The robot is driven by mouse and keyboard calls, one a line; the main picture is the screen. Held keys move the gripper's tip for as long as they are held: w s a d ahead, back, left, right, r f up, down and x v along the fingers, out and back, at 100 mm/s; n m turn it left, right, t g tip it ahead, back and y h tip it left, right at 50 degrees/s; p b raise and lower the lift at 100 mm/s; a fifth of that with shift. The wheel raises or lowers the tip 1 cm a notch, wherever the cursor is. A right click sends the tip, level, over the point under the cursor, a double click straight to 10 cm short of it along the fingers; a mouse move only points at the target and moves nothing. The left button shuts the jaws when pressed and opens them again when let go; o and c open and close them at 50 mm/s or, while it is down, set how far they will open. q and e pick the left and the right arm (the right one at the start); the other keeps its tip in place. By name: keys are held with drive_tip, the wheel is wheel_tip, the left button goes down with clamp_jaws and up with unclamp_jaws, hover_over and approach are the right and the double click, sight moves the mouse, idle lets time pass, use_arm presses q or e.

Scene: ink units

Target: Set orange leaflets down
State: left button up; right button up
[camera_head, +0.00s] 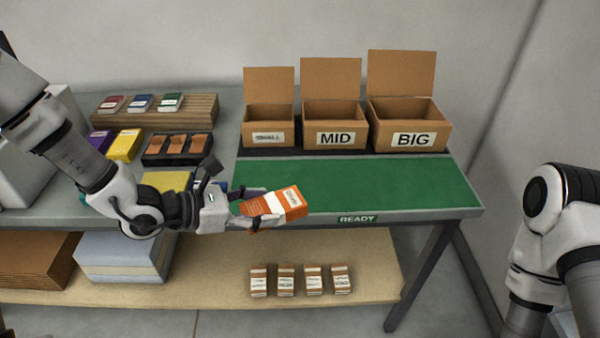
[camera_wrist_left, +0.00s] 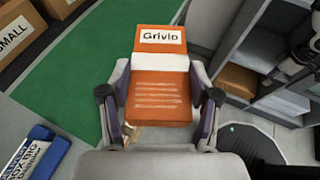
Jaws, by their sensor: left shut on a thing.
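My left gripper (camera_head: 262,212) is shut on a stack of orange leaflets (camera_head: 285,204). It holds the stack tilted over the front edge of the green mat (camera_head: 400,181). In the left wrist view the leaflets (camera_wrist_left: 162,97) lie between the two fingers (camera_wrist_left: 160,110), with a white band and a label reading "Grivlo". The mat also shows in the left wrist view (camera_wrist_left: 62,90). It is bare apart from the part hidden behind my gripper, and has a "READY" label (camera_head: 357,219) on its front edge. Of my right arm only links show at the right edge; its gripper is out of view.
Open cardboard boxes stand behind the mat: small (camera_head: 268,124), MID (camera_head: 335,124) and BIG (camera_head: 411,124). Left are a dark tray (camera_head: 178,148) and a wooden riser (camera_head: 205,110) with coloured packs. Several banded bundles (camera_head: 286,280) lie on the lower shelf (camera_head: 215,290).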

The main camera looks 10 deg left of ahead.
use_arm(q)
drive_tip(key=p, duration=0.2)
hover_over(282, 187)
drive_tip(key=s+d, duration=0.1)
drive_tip(key=s, duration=0.4)
drive_tip(key=shift+w+f, duration=0.2)
drive_tip(key=shift+f, duration=0.2)
drive_tip(key=w, duration=0.3)
drive_tip(key=shift+w+a+f+p, duration=0.2)
drive_tip(key=shift+w+a+p, duration=0.1)
drive_tip(key=shift+a, duration=0.1)
drive_tip(key=f, duration=0.2)
drive_tip(key=w+f, duration=0.1)
drive_tip(key=f, duration=0.1)
drive_tip(key=shift+p, duration=0.35)
drive_tip(key=shift+r, duration=0.1)
drive_tip(key=o, duration=1.4)
